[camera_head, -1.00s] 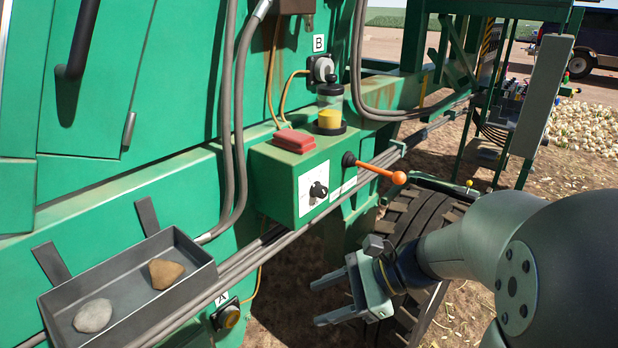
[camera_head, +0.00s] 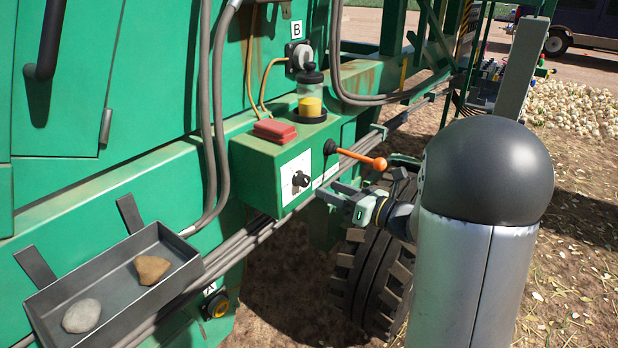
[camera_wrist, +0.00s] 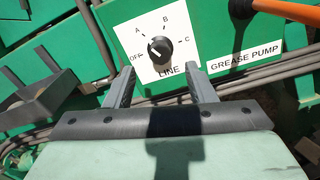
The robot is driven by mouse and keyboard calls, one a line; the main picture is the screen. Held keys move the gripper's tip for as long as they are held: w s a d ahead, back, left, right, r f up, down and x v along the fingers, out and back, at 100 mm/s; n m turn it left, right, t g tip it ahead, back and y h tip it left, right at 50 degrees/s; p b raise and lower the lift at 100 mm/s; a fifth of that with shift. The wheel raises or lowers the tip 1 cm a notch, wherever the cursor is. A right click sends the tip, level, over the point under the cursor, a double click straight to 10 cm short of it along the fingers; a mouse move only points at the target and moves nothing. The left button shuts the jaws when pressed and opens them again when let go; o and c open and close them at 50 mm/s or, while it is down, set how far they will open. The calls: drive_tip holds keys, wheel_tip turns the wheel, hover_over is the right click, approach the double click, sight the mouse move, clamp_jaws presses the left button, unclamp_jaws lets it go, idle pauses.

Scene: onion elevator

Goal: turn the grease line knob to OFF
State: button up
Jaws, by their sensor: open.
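The grease line knob (camera_head: 301,179) is a black knob on a white plate on the green control box (camera_head: 262,172). In the wrist view the knob (camera_wrist: 160,48) sits among the marks OFF, A, B and C, above the word LINE. Its small white mark seems to point to the upper left, towards A, but is hard to read. My gripper (camera_head: 328,190) is open and empty, just right of and below the knob in the head view. In the wrist view its fingers (camera_wrist: 160,76) stand left and right below the knob, apart from it.
An orange lever (camera_head: 362,159) sticks out right of the knob, close above my gripper. Grey pipes (camera_head: 240,245) run below the box. A tray (camera_head: 105,263) with two stones hangs at the lower left. A red block (camera_head: 275,130) and a grease jar (camera_head: 311,98) top the box.

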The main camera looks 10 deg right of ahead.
sight(307, 181)
drive_tip(key=p+x, duration=0.1)
drive_tip(key=x, duration=0.6)
drive_tip(key=shift+w+a, duration=0.1)
drive_tip(key=c, duration=1)
